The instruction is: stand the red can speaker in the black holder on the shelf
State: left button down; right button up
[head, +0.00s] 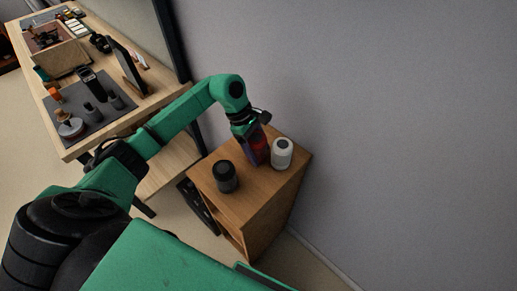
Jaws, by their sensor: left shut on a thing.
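The red can speaker (259,152) shows as a dark red upright shape at the back of the small wooden shelf unit's top (245,199). My left gripper (253,138) reaches down from above and is shut on it. The gripper partly covers the can, and I cannot tell whether its base touches the top. A short black cylinder (225,177) stands on the same top, to the left and nearer. I cannot tell whether it is the black holder or another speaker. My right gripper is not in view.
A white can (281,154) stands just right of the red one, very close. The wall (370,110) is right behind the unit. A wooden desk (155,95) with a dark mat (95,128) and several items is at the left. The front of the unit's top is bare.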

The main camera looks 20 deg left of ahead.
aim_at(258, 138)
pick_arm(q)
jog(key=shift+f, duration=0.65)
grip_release()
jog(key=shift+r, duration=0.2)
jog(key=shift+w+a+r, duration=0.1)
jog(key=shift+a+r, duration=0.05)
jog(key=shift+a, duration=0.05)
notch_tip(258, 138, up, 15)
jog(key=y, duration=0.4)
jog(key=shift+a+r+b, duration=0.15)
jog(key=shift+b, duration=0.25)
jog(key=shift+y, duration=0.3)
jog(key=f, duration=0.3)
jog(key=f+b, duration=0.1)
jog(key=f, duration=0.1)
jog(key=shift+d, duration=0.35)
jog(key=f+p, duration=0.1)
jog(key=f, duration=0.2)
jog(key=f+p, duration=0.1)
jog(key=f, duration=0.2)
jog(key=f+p, duration=0.2)
jog(key=f, duration=0.1)
jog(key=shift+a+f, duration=0.2)
jog(key=shift+a, duration=0.05)
jog(key=shift+f, duration=0.15)
grip_shut()
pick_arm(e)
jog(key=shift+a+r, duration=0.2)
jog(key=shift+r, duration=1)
